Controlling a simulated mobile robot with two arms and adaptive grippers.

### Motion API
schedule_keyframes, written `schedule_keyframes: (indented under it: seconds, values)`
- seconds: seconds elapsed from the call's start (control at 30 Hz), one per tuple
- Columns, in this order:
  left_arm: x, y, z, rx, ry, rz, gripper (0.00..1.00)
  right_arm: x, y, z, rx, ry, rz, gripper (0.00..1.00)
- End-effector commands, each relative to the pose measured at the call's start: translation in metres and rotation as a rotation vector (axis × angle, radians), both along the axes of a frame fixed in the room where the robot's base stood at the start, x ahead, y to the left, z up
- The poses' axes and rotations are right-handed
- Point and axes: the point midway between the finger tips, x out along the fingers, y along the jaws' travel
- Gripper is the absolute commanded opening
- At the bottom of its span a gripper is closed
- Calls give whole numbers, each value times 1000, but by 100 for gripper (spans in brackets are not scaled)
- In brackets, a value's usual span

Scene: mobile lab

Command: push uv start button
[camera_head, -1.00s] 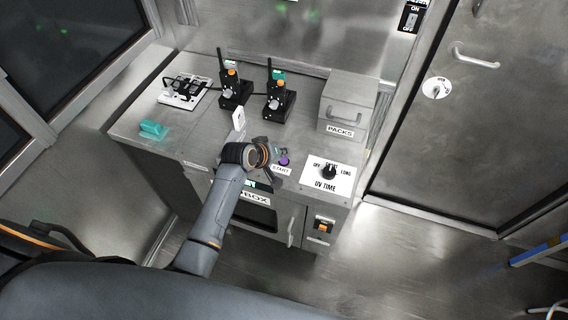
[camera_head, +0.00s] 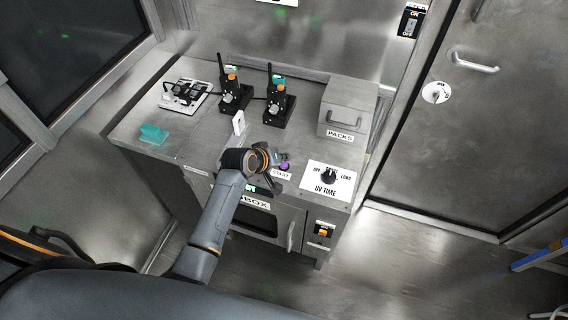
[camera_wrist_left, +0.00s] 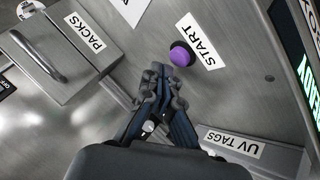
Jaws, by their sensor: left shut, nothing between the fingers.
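The start button is a purple round button (camera_wrist_left: 181,54) beside a white START label (camera_wrist_left: 199,41) in the left wrist view. In the head view the purple button (camera_head: 284,166) shows on the steel counter, just right of my left gripper (camera_head: 274,170). My left gripper also shows in the left wrist view (camera_wrist_left: 160,72), shut and empty. Its fingertips are close to the button, a little to its left and below it in that picture. I cannot tell whether they touch it. My right gripper is not in view.
The UV TIME dial (camera_head: 328,176) stands right of the button. A PACKS box (camera_head: 347,106) is behind it. Two black radios (camera_head: 236,92) stand at the back, with a teal object (camera_head: 153,133) at the left. A UV TAGS label (camera_wrist_left: 232,143) is near the gripper.

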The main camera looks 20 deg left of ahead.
Motion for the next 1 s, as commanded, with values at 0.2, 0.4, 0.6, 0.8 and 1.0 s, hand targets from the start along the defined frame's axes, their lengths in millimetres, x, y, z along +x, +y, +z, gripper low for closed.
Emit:
schedule_keyframes:
  seconds: [0.2, 0.4, 0.6, 0.8, 1.0]
  values:
    - [0, 0, 0, 0, 0, 0, 0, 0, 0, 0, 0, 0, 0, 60]
    - [0, 0, 0, 0, 0, 0, 0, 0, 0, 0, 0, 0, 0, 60]
    - [0, 0, -6, 0, 1, 0, 0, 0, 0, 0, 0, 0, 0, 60]
    - [0, 0, -8, 0, 0, 0, 0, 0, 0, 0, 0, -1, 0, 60]
    - [0, 0, -8, 0, 0, 0, 0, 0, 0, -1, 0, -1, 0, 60]
